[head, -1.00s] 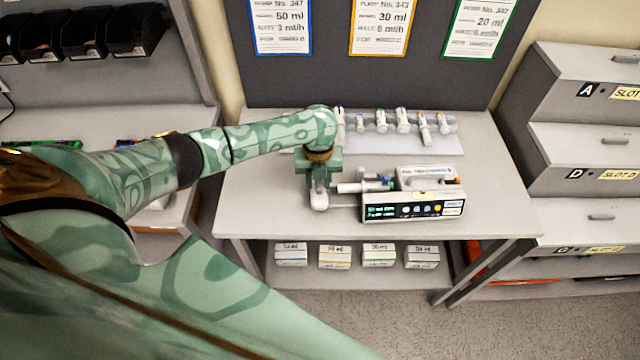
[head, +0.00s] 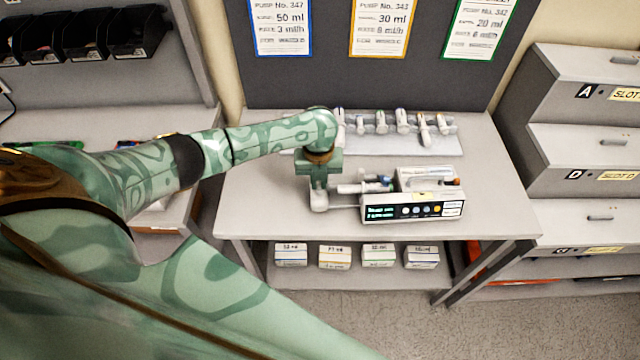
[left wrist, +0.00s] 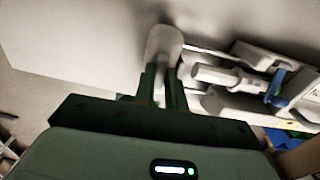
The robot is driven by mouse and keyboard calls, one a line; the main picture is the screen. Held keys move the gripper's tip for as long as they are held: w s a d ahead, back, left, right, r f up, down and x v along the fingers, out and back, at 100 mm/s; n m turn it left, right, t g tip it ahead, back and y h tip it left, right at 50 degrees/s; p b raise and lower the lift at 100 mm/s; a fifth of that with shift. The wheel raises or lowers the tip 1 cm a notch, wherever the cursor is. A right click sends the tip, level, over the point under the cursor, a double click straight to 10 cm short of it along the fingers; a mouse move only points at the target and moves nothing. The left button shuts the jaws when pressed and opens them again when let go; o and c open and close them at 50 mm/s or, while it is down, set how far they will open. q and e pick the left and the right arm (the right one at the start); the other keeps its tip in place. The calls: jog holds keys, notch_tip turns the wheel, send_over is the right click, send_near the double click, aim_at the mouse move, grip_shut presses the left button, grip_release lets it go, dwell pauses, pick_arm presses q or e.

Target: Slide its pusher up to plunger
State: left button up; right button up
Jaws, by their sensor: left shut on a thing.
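The infusion pump (head: 430,210) stands on the table, its lit display facing the front. A syringe (head: 362,187) lies along its top left part; in the left wrist view the syringe (left wrist: 215,76) has a blue clamp (left wrist: 276,88) across it. The pale pusher block (head: 319,201) sits at the pump's left end on thin rods. My left gripper (head: 318,182) points down over the pusher; in the left wrist view its fingers are shut on the pusher (left wrist: 163,42). A gap shows between the pusher and the syringe's plunger end. My right gripper is out of view.
A rack (head: 440,145) with several syringes stands behind the pump. Several small boxes (head: 335,257) are on the shelf below. Slot cabinets (head: 580,150) stand at the right. The table's front right is clear.

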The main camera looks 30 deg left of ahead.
aim_at(327, 188)
pick_arm(q)
jog(key=shift+d, duration=0.1)
jog(key=shift+w+d, duration=0.4)
jog(key=shift+d, duration=0.1)
jog(key=shift+w+d, duration=0.15)
jog(key=shift+d, duration=0.05)
dwell(0.5)
jog(key=o, duration=0.6)
jog(key=shift+c, duration=0.2)
notch_tip(327, 188, up, 7)
jog(key=p, duration=0.7)
